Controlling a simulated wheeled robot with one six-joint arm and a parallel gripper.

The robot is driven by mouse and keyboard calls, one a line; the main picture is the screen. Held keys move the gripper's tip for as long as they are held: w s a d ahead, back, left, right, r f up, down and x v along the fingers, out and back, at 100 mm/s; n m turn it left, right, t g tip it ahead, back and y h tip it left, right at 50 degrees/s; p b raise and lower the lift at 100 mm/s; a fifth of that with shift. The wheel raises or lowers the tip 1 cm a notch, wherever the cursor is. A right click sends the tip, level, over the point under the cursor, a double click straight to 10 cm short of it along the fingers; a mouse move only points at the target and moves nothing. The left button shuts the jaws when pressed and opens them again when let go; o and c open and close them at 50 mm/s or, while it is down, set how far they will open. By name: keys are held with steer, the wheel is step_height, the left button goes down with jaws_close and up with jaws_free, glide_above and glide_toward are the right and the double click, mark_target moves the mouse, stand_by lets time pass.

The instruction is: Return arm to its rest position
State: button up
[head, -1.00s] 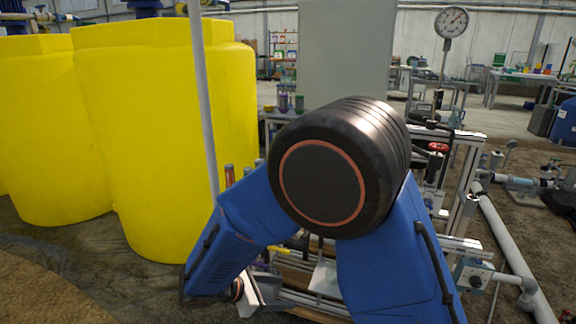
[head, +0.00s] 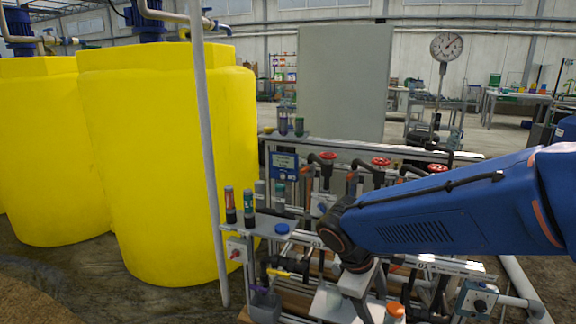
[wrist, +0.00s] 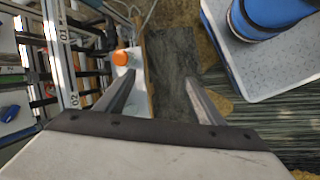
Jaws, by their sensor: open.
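My gripper (wrist: 160,77) is open in the wrist view, with its two dark fingers apart and nothing between them. It points down over dark ground beside the skid's rail frame (wrist: 59,50). A bottle's orange cap (wrist: 121,57) lies just left of the left finger, apart from it as far as I can tell. In the head view my blue arm (head: 460,215) reaches in from the right edge across the skid's front. My wrist is low at the middle, and the fingers are hard to make out there. The arm hides part of the skid's right side.
Large yellow tanks (head: 160,170) stand at left behind a thin grey post (head: 208,150). The skid carries red handwheels (head: 381,162), a blue box (head: 285,165) and upright tubes (head: 231,205). A dial gauge (head: 446,46) and a grey panel (head: 345,80) stand behind.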

steer(key=s+d+r+m+t+y, duration=0.2)
steer(key=s+d+m, duration=0.2)
steer(key=s+m, duration=0.1)
steer(key=s+d+r+m+t+y, duration=0.1)
steer(key=s+d+r+m+y, duration=0.1)
steer(key=s, duration=0.6)
steer(key=d+r+m, duration=0.1)
steer(key=d+m, duration=0.1)
steer(key=m, duration=0.1)
steer(key=shift+d+r+m+t, duration=0.25)
steer(key=shift+d+m+t, duration=0.05)
steer(key=shift+t, duration=0.1)
